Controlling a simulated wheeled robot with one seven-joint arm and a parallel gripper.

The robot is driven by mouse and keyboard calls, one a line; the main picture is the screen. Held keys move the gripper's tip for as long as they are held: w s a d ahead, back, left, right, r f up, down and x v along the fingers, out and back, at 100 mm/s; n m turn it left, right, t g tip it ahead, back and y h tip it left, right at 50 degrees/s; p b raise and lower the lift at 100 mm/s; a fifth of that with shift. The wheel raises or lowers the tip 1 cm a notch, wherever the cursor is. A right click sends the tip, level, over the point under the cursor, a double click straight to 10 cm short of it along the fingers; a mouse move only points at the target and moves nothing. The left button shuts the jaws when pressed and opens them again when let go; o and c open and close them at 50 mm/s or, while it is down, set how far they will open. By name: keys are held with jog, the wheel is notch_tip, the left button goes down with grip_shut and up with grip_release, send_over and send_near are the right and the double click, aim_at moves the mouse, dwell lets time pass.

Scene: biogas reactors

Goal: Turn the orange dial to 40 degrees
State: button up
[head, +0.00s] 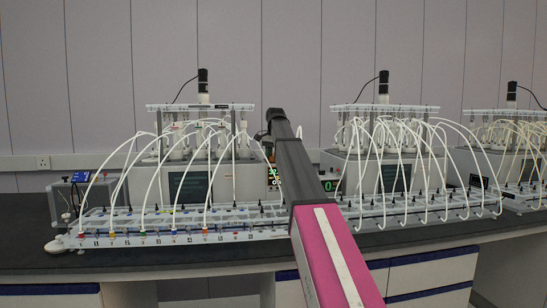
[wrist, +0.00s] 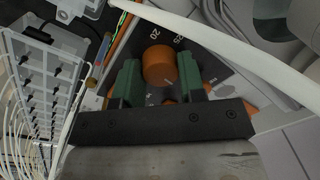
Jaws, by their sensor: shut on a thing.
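The orange dial (wrist: 159,64) sits on a dark panel with white scale numbers in the wrist view. A 20 and a 25 show above it; the other numbers are partly covered or too small to read. My gripper (wrist: 160,73) has its two green fingers on the left and right sides of the dial, shut on it. A small light mark shows near the dial's lower edge, but I cannot tell the exact setting. In the head view my arm hides the dial and the gripper.
A white hose (wrist: 225,40) crosses close above the gripper. A tube rack (wrist: 40,95) stands at left. In the head view, reactors with looping white tubes stand on the dark bench (head: 28,228), and a lit display (head: 273,173) shows beside my arm.

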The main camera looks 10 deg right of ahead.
jog(key=m, duration=0.7)
dwell(0.6)
jog(key=o, duration=0.9)
